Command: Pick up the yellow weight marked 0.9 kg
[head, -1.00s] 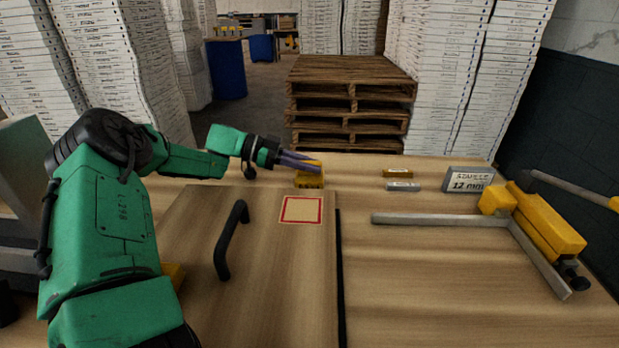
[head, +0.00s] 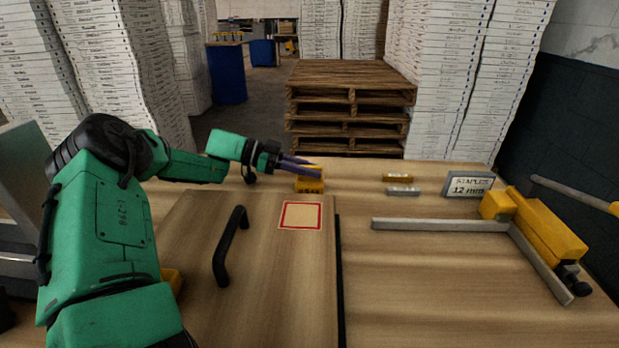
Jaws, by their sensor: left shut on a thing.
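A yellow block-shaped weight (head: 311,186) is at the far side of the bench, just behind the red-outlined square. Its dark marking faces me but is too small to read. My left gripper (head: 309,171) reaches in from the left, its purple-grey fingers shut on the upper part of this weight. Whether the weight touches the bench or hangs just above it, I cannot tell. My right gripper is not in view.
A wooden panel (head: 262,273) with a black handle (head: 231,246) and a red-outlined square (head: 301,215) lies in front. At right are small yellow (head: 398,177) and grey (head: 403,191) bars, a staples box (head: 468,184) and a yellow clamp-like tool (head: 540,230).

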